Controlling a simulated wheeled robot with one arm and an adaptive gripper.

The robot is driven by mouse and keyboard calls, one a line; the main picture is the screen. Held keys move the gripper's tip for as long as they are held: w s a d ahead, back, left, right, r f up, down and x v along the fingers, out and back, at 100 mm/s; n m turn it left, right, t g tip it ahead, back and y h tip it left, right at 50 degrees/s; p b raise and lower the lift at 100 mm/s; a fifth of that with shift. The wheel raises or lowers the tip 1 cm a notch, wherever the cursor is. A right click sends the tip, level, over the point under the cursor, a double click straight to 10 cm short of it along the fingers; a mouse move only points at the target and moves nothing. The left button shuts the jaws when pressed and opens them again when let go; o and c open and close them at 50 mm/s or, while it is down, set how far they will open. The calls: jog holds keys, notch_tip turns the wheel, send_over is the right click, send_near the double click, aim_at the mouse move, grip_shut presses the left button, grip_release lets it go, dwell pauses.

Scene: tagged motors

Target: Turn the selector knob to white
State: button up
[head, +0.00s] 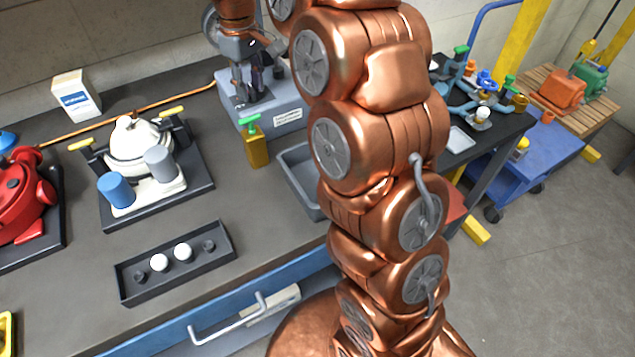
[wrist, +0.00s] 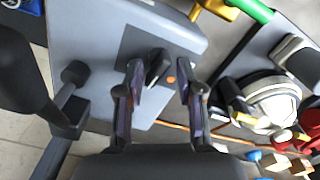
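The selector box is a grey block (head: 288,119) with a label on its front, at the back of the bench in the head view. In the wrist view its grey top (wrist: 85,30) carries a dark square plate. The black selector knob (wrist: 157,66) stands on that plate. An orange dot (wrist: 171,79) shows just beside the knob; no white mark can be made out. My gripper (wrist: 160,70) is open, one finger on each side of the knob in the wrist view, with visible gaps. In the head view my gripper (head: 252,85) is over the box, and the knob is hard to make out.
A yellow block with a green handle (head: 255,145) stands in front of the box. A grey bin (head: 296,180) lies to its right. A white motor (head: 137,142) on a black base and a tray (head: 215,260) with white balls are at left.

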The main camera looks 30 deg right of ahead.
aim_at(250, 89)
jog(key=n+p, duration=0.1)
jog(key=n, duration=0.1)
jog(key=n+p, duration=0.3)
jog(key=n, duration=0.1)
jog(key=shift+s+a+r+n+p, duration=0.1)
jog(key=shift+r+n+p, duration=0.2)
jog(key=shift+p, duration=0.05)
jog(key=n+p, duration=0.5)
jog(key=n, duration=0.1)
jog(key=shift+f+p, duration=0.1)
jog(key=shift+p, duration=0.2)
jog(key=shift+r+b, duration=0.2)
jog(key=shift+b, duration=0.3)
notch_tip(250, 89, up, 6)
jog(key=shift+f+b, duration=0.15)
jog(key=shift+b, duration=0.65)
jog(key=shift+s+r, duration=0.15)
jog(key=shift+r, duration=0.55)
jog(key=s+f+m+b, duration=0.2)
jog(key=s+f+m, duration=0.2)
jog(key=s, duration=1.1)
jog(key=s+f+m+g+b, duration=0.1)
jog(key=s+f+m, duration=0.3)
jog(key=s+m, duration=0.5)
jog(key=s+a+b, duration=0.1)
jog(key=s, duration=0.5)
jog(key=shift+s+f+m+b, duration=0.2)
jog(key=shift+f+m+b, duration=0.05)
jog(key=shift+m+b, duration=0.15)
jog(key=shift+w, duration=0.1)
